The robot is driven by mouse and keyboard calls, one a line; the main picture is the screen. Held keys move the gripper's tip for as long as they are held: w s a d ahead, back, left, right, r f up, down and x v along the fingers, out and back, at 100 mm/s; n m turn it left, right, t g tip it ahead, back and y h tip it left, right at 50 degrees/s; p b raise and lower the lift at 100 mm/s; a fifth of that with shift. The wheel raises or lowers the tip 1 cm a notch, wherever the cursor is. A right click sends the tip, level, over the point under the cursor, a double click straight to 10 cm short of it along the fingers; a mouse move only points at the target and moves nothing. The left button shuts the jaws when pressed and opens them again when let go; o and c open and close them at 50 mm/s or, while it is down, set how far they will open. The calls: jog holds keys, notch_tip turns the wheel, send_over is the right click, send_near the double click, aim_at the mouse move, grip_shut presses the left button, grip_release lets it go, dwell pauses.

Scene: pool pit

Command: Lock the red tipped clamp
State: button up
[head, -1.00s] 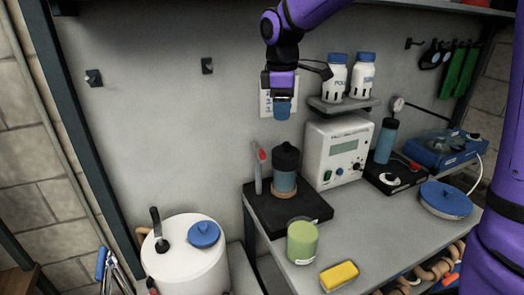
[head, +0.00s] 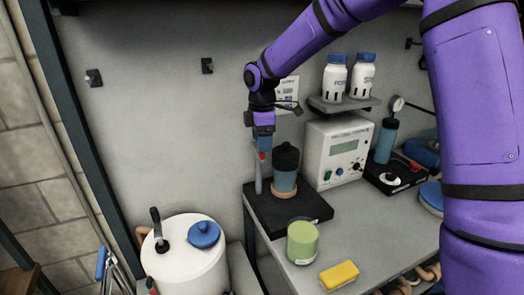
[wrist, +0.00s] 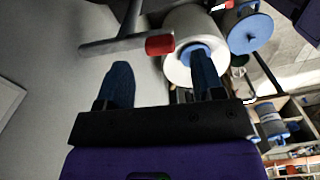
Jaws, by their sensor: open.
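The clamp has a grey upright handle (head: 258,178) with a red tip (head: 262,156). It stands on the left part of a black base (head: 290,217), beside a blue jar with a black lid (head: 285,172). My gripper (head: 263,146) points down just above the red tip and hides part of the top of the clamp. In the wrist view, the blue fingers of my gripper (wrist: 162,68) are apart with nothing between them. The red tip (wrist: 160,44) shows beyond the gap, at the end of the grey bar (wrist: 112,46). I cannot tell whether a finger touches it.
A white meter box (head: 336,150) stands right of the jar. A green jar (head: 302,242) and a yellow sponge (head: 339,275) are at the table's front. A shelf (head: 344,105) with two white bottles is above. A white drum (head: 185,265) stands at lower left.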

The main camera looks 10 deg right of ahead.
jog(key=shift+f, duration=1.9)
jog(key=shift+c, duration=0.3)
jog(key=c, duration=0.9)
